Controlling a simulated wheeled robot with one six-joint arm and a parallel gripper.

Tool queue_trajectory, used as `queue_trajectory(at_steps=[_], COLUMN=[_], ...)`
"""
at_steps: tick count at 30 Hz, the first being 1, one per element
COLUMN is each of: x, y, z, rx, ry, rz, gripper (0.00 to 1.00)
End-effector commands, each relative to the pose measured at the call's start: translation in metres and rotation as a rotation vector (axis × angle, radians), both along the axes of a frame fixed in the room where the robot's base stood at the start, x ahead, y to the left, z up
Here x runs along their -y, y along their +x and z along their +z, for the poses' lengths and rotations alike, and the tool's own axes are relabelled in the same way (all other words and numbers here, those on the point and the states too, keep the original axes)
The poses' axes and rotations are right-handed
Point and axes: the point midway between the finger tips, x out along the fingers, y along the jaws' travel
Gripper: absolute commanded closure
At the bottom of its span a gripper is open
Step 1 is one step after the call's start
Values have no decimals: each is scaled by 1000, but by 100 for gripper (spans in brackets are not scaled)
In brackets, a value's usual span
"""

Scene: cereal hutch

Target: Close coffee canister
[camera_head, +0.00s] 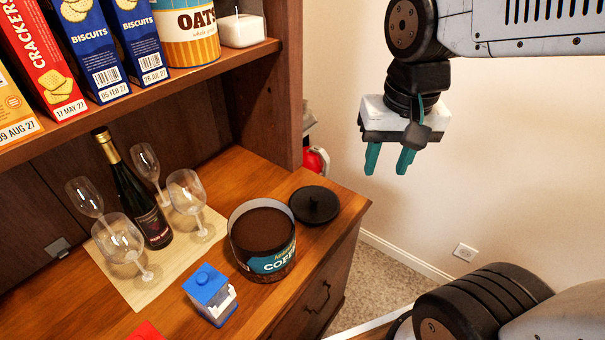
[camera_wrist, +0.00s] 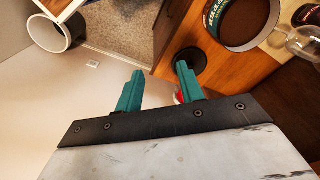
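The coffee canister (camera_head: 262,240) stands upright and uncovered on the wooden counter, with dark brown contents showing inside. In the wrist view the gripper (camera_wrist: 156,85) is also empty. The lid (camera_wrist: 190,62) there is partly hidden behind a finger, and the canister (camera_wrist: 229,44) shows at top.
A wine bottle (camera_head: 139,200) and several wine glasses (camera_head: 187,199) stand on a mat (camera_head: 133,287) left of the canister. A blue-topped box (camera_head: 210,294) stands in front. A shelf (camera_head: 150,90) with food boxes overhangs the back. A bin (camera_wrist: 56,34) stands on the floor.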

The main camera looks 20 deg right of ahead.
Motion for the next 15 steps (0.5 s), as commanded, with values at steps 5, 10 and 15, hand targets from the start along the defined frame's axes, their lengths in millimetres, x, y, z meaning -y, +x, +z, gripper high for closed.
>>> queue_trajectory(at_steps=[5,10,15], x=[-9,-17,-23], y=[71,133,181], z=[-35,-84,-144], rx=[-37,-58,-74], ry=[25,41,51], rz=[-309,-623,-912], gripper=[62,62,62])
